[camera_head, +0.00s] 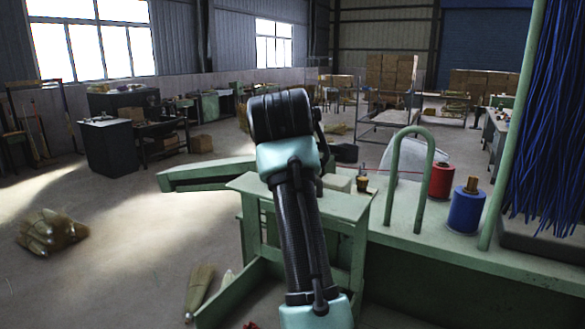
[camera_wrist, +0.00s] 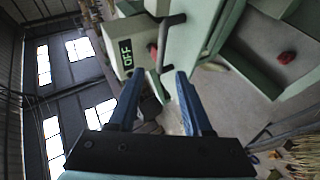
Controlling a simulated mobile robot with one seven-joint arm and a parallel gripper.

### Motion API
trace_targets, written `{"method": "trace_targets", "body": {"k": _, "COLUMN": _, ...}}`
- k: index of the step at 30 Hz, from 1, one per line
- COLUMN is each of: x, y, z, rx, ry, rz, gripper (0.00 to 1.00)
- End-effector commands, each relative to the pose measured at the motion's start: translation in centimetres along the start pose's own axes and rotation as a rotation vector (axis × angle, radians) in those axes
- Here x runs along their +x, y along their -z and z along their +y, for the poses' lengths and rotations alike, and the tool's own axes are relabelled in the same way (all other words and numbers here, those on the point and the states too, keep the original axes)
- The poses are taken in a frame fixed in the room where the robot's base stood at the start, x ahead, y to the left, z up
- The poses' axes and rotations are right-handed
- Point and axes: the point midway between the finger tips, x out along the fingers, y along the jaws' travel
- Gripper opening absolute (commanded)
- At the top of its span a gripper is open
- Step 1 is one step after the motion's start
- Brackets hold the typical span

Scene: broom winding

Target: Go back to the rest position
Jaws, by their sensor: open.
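My gripper (camera_wrist: 159,76) shows in the wrist view with its two blue fingers apart and nothing between them. Past the fingertips is a pale green machine (camera_wrist: 196,38) with a dark display (camera_wrist: 125,51) that reads OFF and a dark bent rod. In the head view my arm rises in the middle, in front of the green workbench (camera_head: 450,262). My gripper itself is hidden there behind the arm.
On the bench stand a red spool (camera_head: 441,181), a blue spool (camera_head: 466,208) and a green hoop (camera_head: 389,200). Blue bristles (camera_head: 550,110) hang at right. Broom bundles (camera_head: 50,232) lie on the floor at left, with open floor around them. A red object (camera_wrist: 286,57) shows in the wrist view.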

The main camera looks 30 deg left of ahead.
Motion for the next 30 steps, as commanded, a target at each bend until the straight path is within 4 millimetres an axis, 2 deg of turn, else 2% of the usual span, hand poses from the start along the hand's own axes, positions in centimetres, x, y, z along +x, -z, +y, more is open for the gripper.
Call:
{"method": "trace_targets", "body": {"k": 16, "x": -0.1, "y": 0.0, "z": 0.1, "rx": 0.000, "ry": -0.001, "rz": 0.000, "gripper": 0.50}}
{"method": "trace_targets", "body": {"k": 20, "x": -0.8, "y": -0.4, "z": 0.7, "rx": 0.073, "ry": -0.068, "rz": 0.026, "gripper": 0.50}}
{"method": "trace_targets", "body": {"k": 23, "x": -2.7, "y": -1.3, "z": 2.1, "rx": 0.213, "ry": -0.195, "rz": 0.081, "gripper": 0.50}}
{"method": "trace_targets", "body": {"k": 26, "x": -6.2, "y": -3.1, "z": 3.9, "rx": 0.400, "ry": -0.370, "rz": 0.163, "gripper": 0.50}}
{"method": "trace_targets", "body": {"k": 29, "x": -10.9, "y": -5.5, "z": 5.3, "rx": 0.585, "ry": -0.554, "rz": 0.261, "gripper": 0.50}}
{"method": "trace_targets", "body": {"k": 30, "x": -13.2, "y": -6.7, "z": 5.7, "rx": 0.653, "ry": -0.628, "rz": 0.305, "gripper": 0.50}}
